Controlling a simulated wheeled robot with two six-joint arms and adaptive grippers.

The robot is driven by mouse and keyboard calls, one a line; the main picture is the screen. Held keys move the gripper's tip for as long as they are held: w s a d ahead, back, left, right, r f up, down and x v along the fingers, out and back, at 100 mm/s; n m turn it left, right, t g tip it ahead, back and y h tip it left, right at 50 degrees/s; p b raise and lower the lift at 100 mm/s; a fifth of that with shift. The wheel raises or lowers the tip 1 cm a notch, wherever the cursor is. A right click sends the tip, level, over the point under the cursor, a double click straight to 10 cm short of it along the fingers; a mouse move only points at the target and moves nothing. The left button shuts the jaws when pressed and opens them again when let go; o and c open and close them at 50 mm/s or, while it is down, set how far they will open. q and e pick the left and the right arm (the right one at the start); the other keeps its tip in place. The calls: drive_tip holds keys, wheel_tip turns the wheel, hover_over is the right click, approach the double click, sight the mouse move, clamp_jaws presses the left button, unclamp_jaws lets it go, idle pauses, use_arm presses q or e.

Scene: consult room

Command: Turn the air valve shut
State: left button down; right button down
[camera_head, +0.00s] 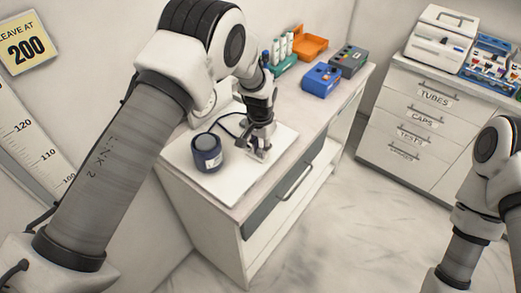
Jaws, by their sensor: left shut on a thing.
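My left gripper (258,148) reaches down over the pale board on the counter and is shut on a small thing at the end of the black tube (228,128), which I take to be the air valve. The fingers hide most of it, so its turn position cannot be seen. A dark blue rolled cuff (207,153) stands on the board (222,184) to the left of the gripper. A white round gauge (203,105) is partly hidden behind my left arm. My right arm is at the right edge; its gripper is out of view.
A yellow sign (25,43) reading "LEAVE AT 200" hangs on the wall above a height scale (28,140). Blue (321,79) and grey (349,60) boxes, an orange tray (310,43) and bottles in a green rack (283,62) stand farther back. A drawer cabinet (420,130) is at right.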

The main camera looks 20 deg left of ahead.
use_arm(q)
drive_tip(key=n, duration=0.3)
drive_tip(key=n+b, duration=0.1)
drive_tip(key=shift+s+f+n, duration=0.25)
drive_tip(key=shift+f+n, duration=0.05)
drive_tip(key=shift+f, duration=0.05)
drive_tip(key=shift+r+n+b, duration=0.1)
drive_tip(key=shift+n+b, duration=0.3)
drive_tip(key=shift+n, duration=1.5)
drive_tip(key=c, duration=1)
unclamp_jaws()
drive_tip(key=shift+o, duration=0.3)
drive_tip(key=shift+w+r, duration=0.1)
drive_tip(key=shift+w, duration=0.05)
